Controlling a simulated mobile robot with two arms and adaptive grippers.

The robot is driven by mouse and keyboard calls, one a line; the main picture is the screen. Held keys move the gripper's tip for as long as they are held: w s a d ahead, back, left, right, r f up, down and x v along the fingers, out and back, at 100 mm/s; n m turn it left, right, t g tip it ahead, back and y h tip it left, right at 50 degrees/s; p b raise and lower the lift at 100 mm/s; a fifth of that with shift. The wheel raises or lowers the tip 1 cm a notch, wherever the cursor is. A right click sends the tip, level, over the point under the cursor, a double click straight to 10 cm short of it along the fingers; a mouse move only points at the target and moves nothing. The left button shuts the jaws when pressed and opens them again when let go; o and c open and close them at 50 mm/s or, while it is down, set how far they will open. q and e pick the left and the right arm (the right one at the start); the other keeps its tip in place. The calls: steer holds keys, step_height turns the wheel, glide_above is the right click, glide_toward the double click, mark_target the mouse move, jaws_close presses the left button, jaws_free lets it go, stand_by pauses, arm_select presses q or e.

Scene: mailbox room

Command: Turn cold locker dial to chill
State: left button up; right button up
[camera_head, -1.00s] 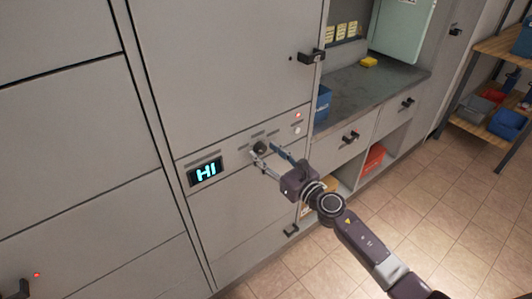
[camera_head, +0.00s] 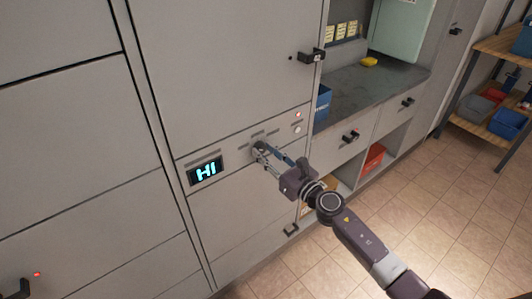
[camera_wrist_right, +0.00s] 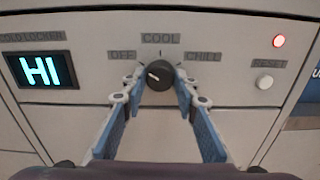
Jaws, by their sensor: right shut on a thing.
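The dark round dial (camera_wrist_right: 159,75) sits on the cold locker panel (camera_wrist_right: 225,88), with OFF to its left, COOL above it and CHILL to its right. Its white mark points left, towards the OFF side. The display (camera_wrist_right: 41,71) reads HI; it also shows in the head view (camera_head: 206,171). My right gripper (camera_head: 263,151) is at the panel, and in the right wrist view its fingers (camera_wrist_right: 159,84) are shut on the dial from both sides. In the head view the fingers mostly hide the dial. My left gripper is not in view.
A red light (camera_wrist_right: 279,41) and a white RESET button (camera_wrist_right: 265,82) are right of the dial. A black door handle (camera_head: 311,56) sticks out above. A counter (camera_head: 362,88) with drawers stands to the right, with open tiled floor (camera_head: 450,200) in front.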

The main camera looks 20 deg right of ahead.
steer(key=m+p, duration=0.1)
steer(key=m, duration=0.5)
steer(key=m+p, duration=0.1)
steer(key=m, duration=0.4)
steer(key=shift+m, duration=0.3)
steer(key=m+p, duration=0.2)
steer(key=m, duration=0.4)
steer(key=m+p, duration=0.1)
steer(key=m, duration=0.4)
steer(key=shift+m+p, duration=0.35)
steer(key=shift+m, duration=0.05)
steer(key=o, duration=1.2)
